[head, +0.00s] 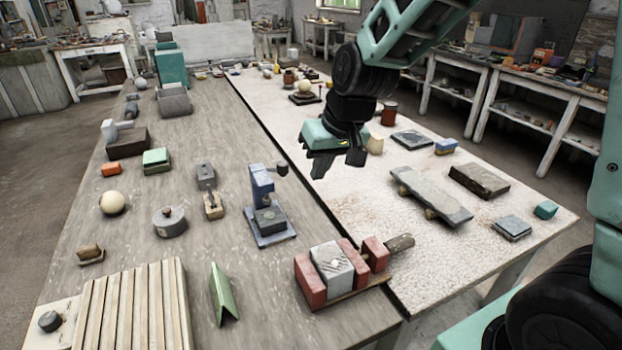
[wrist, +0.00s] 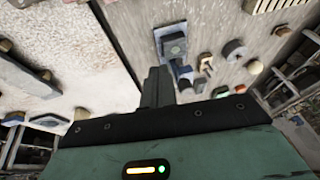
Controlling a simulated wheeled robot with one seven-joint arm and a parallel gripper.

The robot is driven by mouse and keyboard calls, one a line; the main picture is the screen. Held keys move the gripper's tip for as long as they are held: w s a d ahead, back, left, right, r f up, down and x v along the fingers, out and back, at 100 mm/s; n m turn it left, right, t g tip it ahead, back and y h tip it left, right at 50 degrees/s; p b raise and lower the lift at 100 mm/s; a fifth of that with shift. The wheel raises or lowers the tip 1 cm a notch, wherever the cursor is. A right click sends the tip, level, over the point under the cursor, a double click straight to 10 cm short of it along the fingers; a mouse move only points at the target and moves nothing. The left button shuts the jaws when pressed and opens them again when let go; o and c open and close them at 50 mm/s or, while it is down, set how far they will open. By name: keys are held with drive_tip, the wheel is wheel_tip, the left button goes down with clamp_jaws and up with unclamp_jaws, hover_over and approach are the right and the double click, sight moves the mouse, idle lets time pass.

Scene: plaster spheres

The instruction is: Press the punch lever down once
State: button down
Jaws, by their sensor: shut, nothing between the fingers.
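The punch (head: 262,190) is a blue upright post on a blue-grey base with a dark block, standing on the grey-brown table section. Its lever (head: 281,169) ends in a dark knob that sticks out to the right near the top of the post. The punch also shows in the wrist view (wrist: 173,46), just beyond my fingertips. My gripper (head: 335,168) hangs in the air to the right of the lever, apart from it. Its fingers are shut and empty, also in the wrist view (wrist: 157,75).
A small clamp-like tool (head: 208,190) and a round grey weight (head: 169,221) stand left of the punch. Red and grey blocks (head: 338,266) sit on a board in front. A board on rollers (head: 432,196) lies to the right. Light tabletop right of the punch is mostly clear.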

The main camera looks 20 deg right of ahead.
drive_tip(key=shift+s+d+r, duration=0.2)
drive_tip(key=shift+s+r, duration=0.6)
drive_tip(key=shift+r, duration=0.2)
drive_tip(key=s+a+f+n+g, duration=0.1)
drive_tip(key=s+a+n, duration=0.1)
drive_tip(key=s, duration=0.5)
drive_tip(key=s+a+f+n+g+h, duration=0.1)
drive_tip(key=s+a+n, duration=0.2)
drive_tip(key=s, duration=0.5)
drive_tip(key=s+a+f+n+g, duration=0.1)
drive_tip(key=s+a+n+g, duration=0.1)
drive_tip(key=s+a, duration=0.3)
drive_tip(key=s, duration=0.2)
drive_tip(key=shift+s+f, duration=0.25)
drive_tip(key=shift+s, duration=0.15)
